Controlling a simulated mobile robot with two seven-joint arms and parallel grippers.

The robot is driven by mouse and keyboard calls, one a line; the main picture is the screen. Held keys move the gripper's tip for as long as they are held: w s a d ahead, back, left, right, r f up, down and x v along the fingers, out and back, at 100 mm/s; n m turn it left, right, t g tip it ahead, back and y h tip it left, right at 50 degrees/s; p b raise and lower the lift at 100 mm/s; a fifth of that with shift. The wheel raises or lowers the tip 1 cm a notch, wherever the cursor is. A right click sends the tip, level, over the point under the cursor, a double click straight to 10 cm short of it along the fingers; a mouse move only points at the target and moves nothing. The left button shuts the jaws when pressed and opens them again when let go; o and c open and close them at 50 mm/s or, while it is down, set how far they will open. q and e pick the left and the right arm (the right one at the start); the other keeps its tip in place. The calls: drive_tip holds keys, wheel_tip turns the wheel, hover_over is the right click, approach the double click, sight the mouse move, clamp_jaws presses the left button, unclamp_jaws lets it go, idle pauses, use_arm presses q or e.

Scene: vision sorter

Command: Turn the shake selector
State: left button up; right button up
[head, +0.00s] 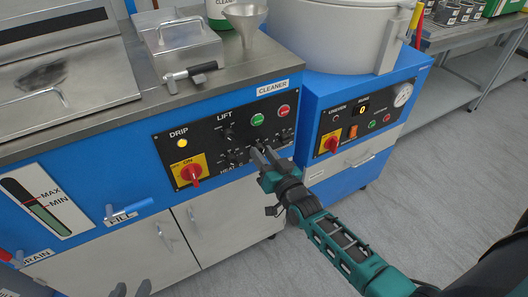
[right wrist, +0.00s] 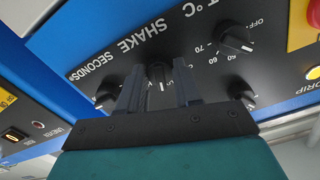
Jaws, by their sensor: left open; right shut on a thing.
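The shake selector is a small black knob (right wrist: 159,73) below the word SHAKE on the black control panel (right wrist: 185,50), which shows upside down in the right wrist view. My right gripper (right wrist: 159,92) has one finger on each side of this knob and is shut on it. In the head view my right gripper (head: 260,152) reaches the lower right part of the panel and hides the knob. My left gripper (head: 131,291) shows only as dark fingertips at the bottom edge, open and away from the panel.
A heat knob (right wrist: 236,40) with temperature marks sits beside the selector. A red and yellow main switch (head: 192,171) is at the panel's left, and green (head: 257,119) and red (head: 284,110) buttons are above. A blue handle (head: 130,210) sticks out at left.

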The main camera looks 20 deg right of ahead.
drive_tip(key=shift+m, duration=4.2)
drive_tip(key=o, duration=1)
drive_tip(key=shift+o, duration=0.2)
drive_tip(key=s+d+p, duration=0.1)
drive_tip(key=s+p, duration=0.1)
drive_tip(key=s, duration=1.1)
